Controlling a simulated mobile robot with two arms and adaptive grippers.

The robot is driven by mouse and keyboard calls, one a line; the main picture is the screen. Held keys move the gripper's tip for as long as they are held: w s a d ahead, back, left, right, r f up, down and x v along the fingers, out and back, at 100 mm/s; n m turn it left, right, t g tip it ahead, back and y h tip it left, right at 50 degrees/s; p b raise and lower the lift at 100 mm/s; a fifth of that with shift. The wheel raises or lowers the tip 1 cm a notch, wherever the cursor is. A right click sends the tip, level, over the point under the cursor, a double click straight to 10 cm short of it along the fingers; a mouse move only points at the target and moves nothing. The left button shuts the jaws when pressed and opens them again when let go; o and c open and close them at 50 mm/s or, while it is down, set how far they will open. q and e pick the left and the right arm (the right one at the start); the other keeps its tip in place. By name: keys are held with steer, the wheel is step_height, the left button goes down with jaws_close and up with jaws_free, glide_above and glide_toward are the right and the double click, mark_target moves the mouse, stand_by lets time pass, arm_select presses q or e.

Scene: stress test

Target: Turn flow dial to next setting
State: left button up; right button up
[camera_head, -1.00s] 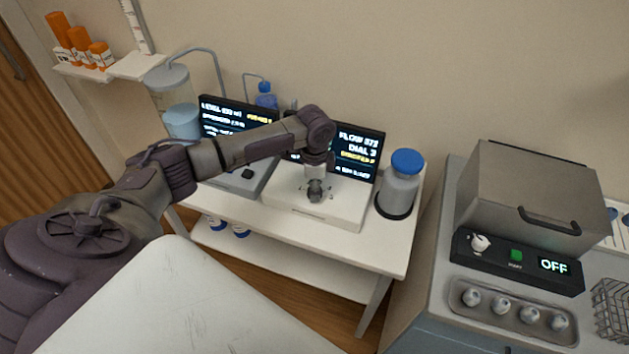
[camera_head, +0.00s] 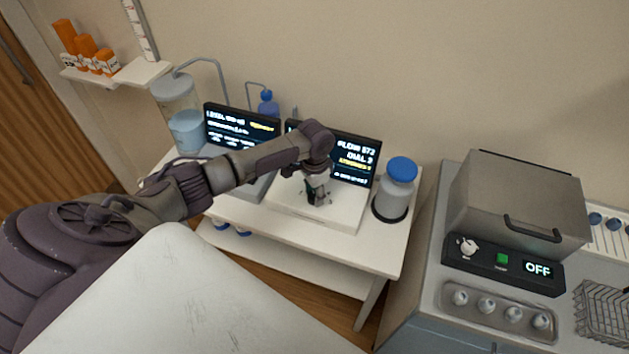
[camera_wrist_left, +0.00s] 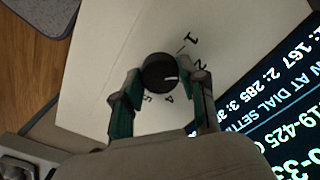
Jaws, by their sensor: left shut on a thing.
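The flow dial (camera_wrist_left: 160,72) is a round black knob with a white pointer line, on a white box (camera_head: 340,215) on the small table. In the left wrist view the pointer aims right, between the printed 2 and 4; a finger covers the marks there. My left gripper (camera_wrist_left: 166,82) is shut on the dial, one finger at each side. In the head view my left gripper (camera_head: 318,194) is over the box top and hides the dial. The screen (camera_head: 355,160) behind the box reads DIAL 3. My right gripper is out of view.
A blue-capped bottle (camera_head: 396,190) stands right of the box. A second device with a screen (camera_head: 240,131) and a clear tank (camera_head: 182,120) stand left. A grey steriliser-like unit (camera_head: 515,205) showing OFF is on the right counter.

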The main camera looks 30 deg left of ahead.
arm_select(q)
steer(key=o, duration=1.1)
steer(key=shift+o, duration=0.2)
steer(key=shift+r, duration=0.1)
step_height(320, 180, up, 12)
